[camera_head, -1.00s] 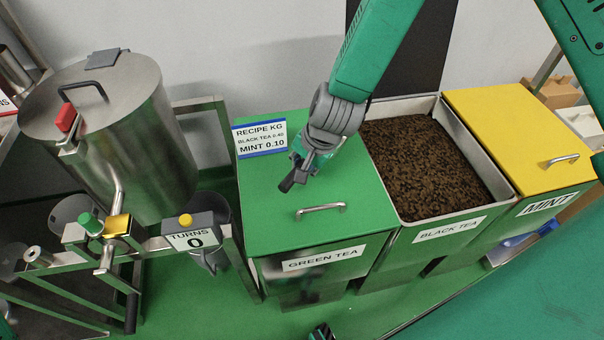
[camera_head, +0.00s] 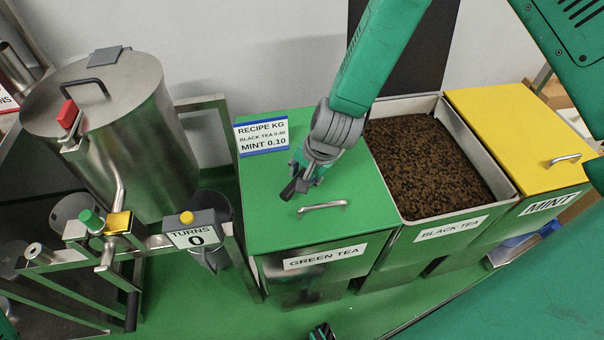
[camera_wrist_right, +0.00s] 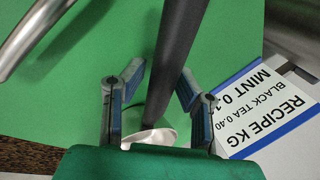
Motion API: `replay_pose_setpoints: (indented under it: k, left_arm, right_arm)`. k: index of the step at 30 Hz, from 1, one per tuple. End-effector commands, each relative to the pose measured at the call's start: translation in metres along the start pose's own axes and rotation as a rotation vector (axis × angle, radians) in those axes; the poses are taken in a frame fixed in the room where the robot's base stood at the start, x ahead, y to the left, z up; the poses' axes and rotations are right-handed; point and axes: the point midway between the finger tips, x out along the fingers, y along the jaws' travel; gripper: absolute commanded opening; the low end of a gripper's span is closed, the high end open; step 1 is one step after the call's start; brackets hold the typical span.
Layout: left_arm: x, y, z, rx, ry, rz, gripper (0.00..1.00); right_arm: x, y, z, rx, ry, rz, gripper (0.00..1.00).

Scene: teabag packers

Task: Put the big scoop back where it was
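My right arm reaches in from the top right, and its right gripper (camera_head: 301,178) is above the closed green tea lid (camera_head: 270,215). A dark rod, which looks like the handle of the big scoop (camera_wrist_right: 178,50), runs between the two fingertips in the right wrist view. The fingers bend in around it, and it also pokes out below the gripper in the head view (camera_head: 289,190). A pale rounded part (camera_wrist_right: 150,138) shows near the palm; the rest of the scoop is hidden. My left gripper cannot be made out clearly.
A lid handle (camera_head: 322,207) and the recipe sign (camera_head: 262,137) are close to the gripper. The black tea bin (camera_head: 508,190) stands open to the right, beside the closed yellow mint lid (camera_head: 515,125). A steel drum (camera_head: 150,140) and turns counter (camera_head: 193,237) stand left.

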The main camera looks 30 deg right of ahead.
Motion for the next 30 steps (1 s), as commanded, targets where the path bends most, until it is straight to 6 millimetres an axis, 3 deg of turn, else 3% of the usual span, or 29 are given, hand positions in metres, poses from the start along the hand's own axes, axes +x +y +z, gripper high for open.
replay_pose_setpoints:
  k: [5,18,24,30]
  left_arm:
    - [-0.003,0.0,0.0,0.0,0.0,0.0,0.31]
    - [-0.013,0.0,-0.001,0.0,0.0,0.0,0.31]
    - [-0.015,0.0,-0.001,0.0,0.0,0.0,0.31]
    - [-0.015,0.0,-0.001,0.0,0.0,0.0,0.31]
  right_arm:
    - [-0.018,-0.002,-0.001,-0.001,0.001,-0.002,0.27]
    - [-0.106,-0.002,-0.001,-0.001,0.001,-0.001,0.27]
    - [-0.121,-0.001,0.0,0.0,0.0,0.001,0.27]
    - [-0.122,-0.001,0.0,0.0,0.0,0.001,0.27]
